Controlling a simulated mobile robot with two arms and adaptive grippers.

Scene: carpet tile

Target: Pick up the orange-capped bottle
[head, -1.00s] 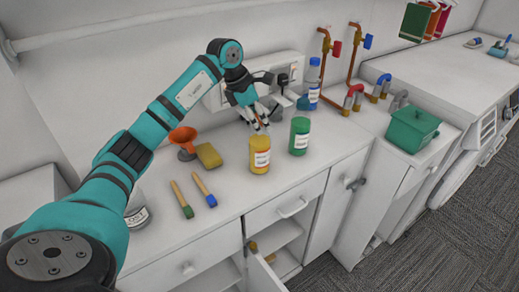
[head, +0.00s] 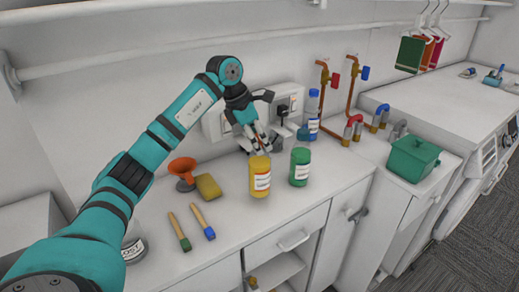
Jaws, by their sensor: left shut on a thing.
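My left gripper (head: 259,144) reaches down from the upper left to just behind the top of a yellow container (head: 260,180). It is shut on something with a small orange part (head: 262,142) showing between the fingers. This looks like the orange-capped bottle, but its body is hidden by the fingers and the yellow container. I cannot tell whether it is off the counter. My right gripper is not in view.
A green container (head: 300,168) stands right of the yellow one, and a blue-labelled bottle (head: 313,110) behind it. Copper pipes (head: 324,92) and a green box (head: 413,157) are right.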

